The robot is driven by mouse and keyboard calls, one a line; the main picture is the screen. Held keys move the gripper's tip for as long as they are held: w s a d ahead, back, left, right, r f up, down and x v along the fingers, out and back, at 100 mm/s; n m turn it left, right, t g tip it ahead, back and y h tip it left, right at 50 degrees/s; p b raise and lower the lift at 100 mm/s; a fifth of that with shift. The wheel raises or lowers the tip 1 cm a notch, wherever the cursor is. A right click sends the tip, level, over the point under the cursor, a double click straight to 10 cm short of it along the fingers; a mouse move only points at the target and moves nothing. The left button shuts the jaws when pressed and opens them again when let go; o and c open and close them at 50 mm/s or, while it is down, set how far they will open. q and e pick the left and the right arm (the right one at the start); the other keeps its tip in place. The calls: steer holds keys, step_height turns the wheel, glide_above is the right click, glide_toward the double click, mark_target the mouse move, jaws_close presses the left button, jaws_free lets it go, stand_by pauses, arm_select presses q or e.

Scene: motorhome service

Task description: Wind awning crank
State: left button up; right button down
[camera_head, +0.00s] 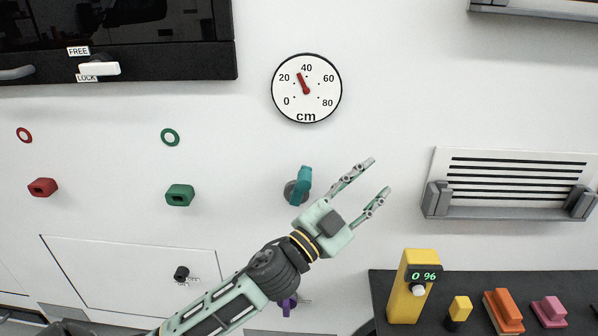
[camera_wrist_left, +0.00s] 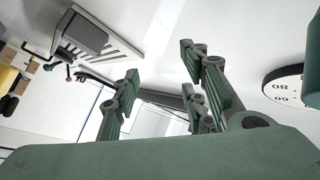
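The awning crank (camera_head: 300,185) shows in the head view as a teal handle on a grey round hub on the white wall, below the dial. My left gripper (camera_head: 380,177) is just right of the crank, its fingers spread and pointing up and right, away from it. Nothing is between the fingers. The fingers also show apart and empty in the left wrist view (camera_wrist_left: 160,95). The dial (camera_head: 307,88) is marked in cm, and its red needle points a little left of 40. It shows partly in the left wrist view (camera_wrist_left: 285,88). My right gripper is not in view.
A vented grey fixture (camera_head: 510,185) juts from the wall at right. A dark counter (camera_head: 385,285) below it holds a yellow block (camera_head: 405,300) reading 0 % and several coloured blocks. Red (camera_head: 43,187) and green (camera_head: 180,195) sockets stick out at left. A FREE/LOCK latch (camera_head: 100,68) sits upper left.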

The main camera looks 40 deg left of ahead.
arm_select(q)
steer(key=s+d+r+m+g+h, duration=0.45)
steer(key=d+r+m+h, duration=0.25)
steer(key=r+m+h, duration=0.4)
steer(key=m+g+y+p, duration=0.1)
steer(key=m+g+y, duration=0.6)
steer(key=g+y, duration=0.5)
glide_toward(300, 177)
step_height(300, 177, down, 2)
steer(key=d+t+y, duration=0.2)
steer(key=p+x, duration=0.1)
steer(key=x, duration=0.6)
steer(key=shift+s+d+f, duration=0.1)
steer(key=shift+s, duration=0.05)
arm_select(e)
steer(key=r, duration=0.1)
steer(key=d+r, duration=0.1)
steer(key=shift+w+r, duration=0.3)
